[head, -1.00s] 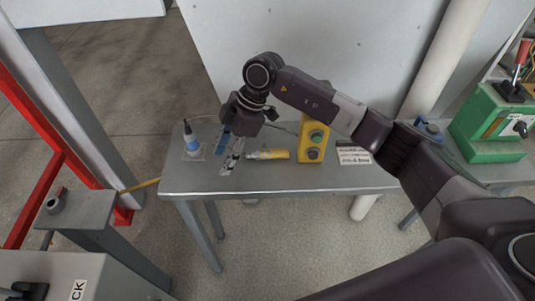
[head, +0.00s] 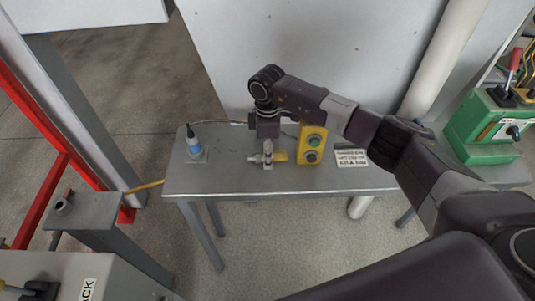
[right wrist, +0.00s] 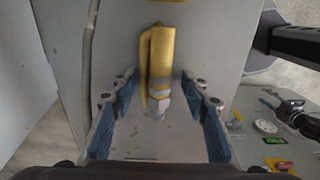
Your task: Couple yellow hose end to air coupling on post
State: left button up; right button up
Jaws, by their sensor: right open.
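In the head view a short yellow piece with a metal tip (head: 281,157), which looks like the yellow hose end, lies on the grey table. The right wrist view shows this yellow piece (right wrist: 160,58) with its pale metal tip towards me. My right gripper (head: 266,158) points down over its tip end. In the wrist view the blue-padded fingers of my right gripper (right wrist: 160,112) are open, one on each side of it and apart from it. A grey post (head: 100,222) at the lower left carries a small round metal fitting (head: 61,206), probably the air coupling. My left gripper is not seen.
A green machine (head: 485,130) stands far right.

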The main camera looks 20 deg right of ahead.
grip_shut()
dwell(0.3)
